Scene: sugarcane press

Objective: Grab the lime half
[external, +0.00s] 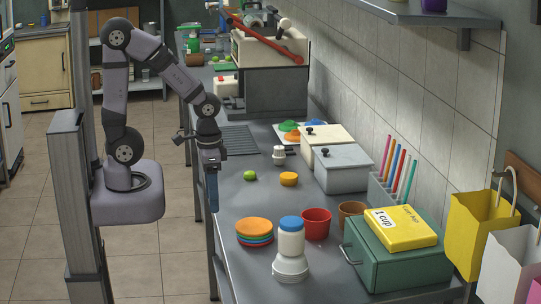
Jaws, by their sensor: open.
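A small round bright green lime piece (249,175) sits on the grey metal counter (240,200), near its left side. It is too small to tell whether it is a half or a whole lime. My gripper (213,205) points down at the counter's left edge, to the left of the green piece and nearer the camera. It is open, and I see nothing held in it. The gap between the fingers is hard to make out from this angle.
Stacked colored discs (255,231), a blue-lidded jar (291,241), a red cup (316,224) and a green box (396,257) fill the near counter. White bins (343,167) stand along the wall.

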